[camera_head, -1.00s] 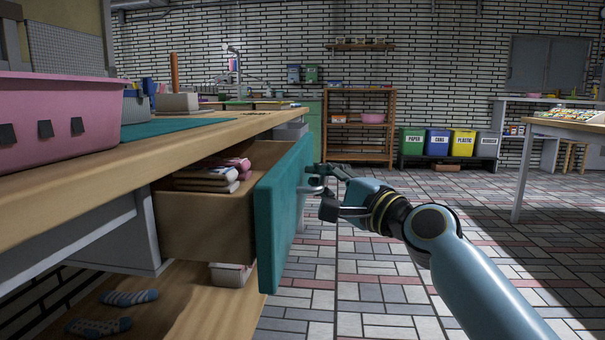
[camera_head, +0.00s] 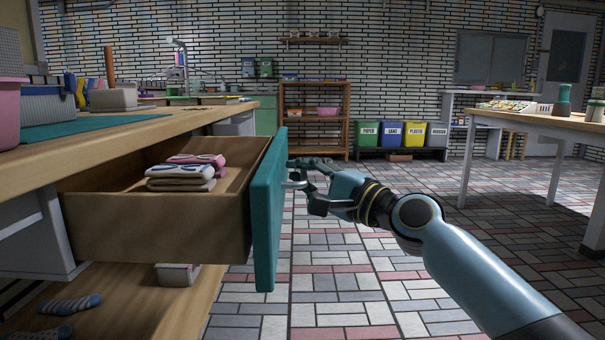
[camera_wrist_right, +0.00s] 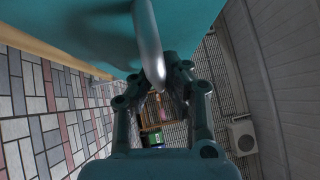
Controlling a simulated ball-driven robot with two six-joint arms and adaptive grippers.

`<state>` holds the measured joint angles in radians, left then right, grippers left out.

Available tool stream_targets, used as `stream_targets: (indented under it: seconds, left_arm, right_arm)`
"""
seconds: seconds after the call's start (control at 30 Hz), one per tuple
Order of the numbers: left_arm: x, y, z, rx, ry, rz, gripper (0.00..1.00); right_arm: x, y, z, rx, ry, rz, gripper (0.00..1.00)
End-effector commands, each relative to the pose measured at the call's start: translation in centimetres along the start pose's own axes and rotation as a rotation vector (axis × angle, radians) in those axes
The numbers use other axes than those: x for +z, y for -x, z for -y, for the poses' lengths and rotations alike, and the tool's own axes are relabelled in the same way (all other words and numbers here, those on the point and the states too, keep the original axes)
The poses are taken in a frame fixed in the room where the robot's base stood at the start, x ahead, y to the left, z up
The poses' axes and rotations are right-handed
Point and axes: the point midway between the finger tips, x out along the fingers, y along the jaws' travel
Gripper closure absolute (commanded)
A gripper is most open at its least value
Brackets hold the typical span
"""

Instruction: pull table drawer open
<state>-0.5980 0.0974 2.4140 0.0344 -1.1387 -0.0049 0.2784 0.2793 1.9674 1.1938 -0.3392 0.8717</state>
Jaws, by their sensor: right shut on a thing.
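The table drawer (camera_head: 160,222) with its teal front (camera_head: 266,215) is pulled well out from under the wooden tabletop (camera_head: 100,148). Folded pink and white cloths (camera_head: 186,172) lie inside it. My right gripper (camera_head: 300,183) is at the outer face of the drawer front, shut on the metal handle. In the right wrist view the curved silver handle (camera_wrist_right: 148,45) runs between the fingers of my right gripper (camera_wrist_right: 158,82), against the teal front (camera_wrist_right: 95,30). My left gripper is not in view.
A lower wooden shelf (camera_head: 150,310) holds socks (camera_head: 70,304) and a small box (camera_head: 177,274). The tiled floor (camera_head: 330,270) in front of the drawer is open. Another table (camera_head: 530,122) stands at the right. Labelled bins (camera_head: 390,134) and a shelf rack (camera_head: 315,95) stand at the back.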

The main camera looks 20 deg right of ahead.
Motion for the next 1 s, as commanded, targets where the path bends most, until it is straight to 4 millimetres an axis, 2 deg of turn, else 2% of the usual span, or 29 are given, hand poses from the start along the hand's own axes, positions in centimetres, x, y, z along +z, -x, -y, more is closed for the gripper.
stream_targets:
  seconds: [0.03,0.2,0.53,0.83,1.0]
  left_arm:
    - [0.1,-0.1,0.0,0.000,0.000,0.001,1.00]
    - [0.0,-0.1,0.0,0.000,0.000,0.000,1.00]
    - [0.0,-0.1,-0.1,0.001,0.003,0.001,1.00]
    - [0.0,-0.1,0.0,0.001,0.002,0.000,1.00]
    - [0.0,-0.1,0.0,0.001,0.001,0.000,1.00]
  right_arm:
    - [0.0,0.2,-0.8,0.017,-0.008,0.001,0.89]
    - [0.0,0.1,-0.7,0.014,-0.006,0.001,0.66]
    - [0.0,0.6,-0.3,0.007,-0.002,0.000,0.66]
    - [0.0,5.6,-0.5,0.014,-0.001,0.003,0.66]
    - [0.0,7.3,-0.5,0.011,-0.003,0.002,0.66]
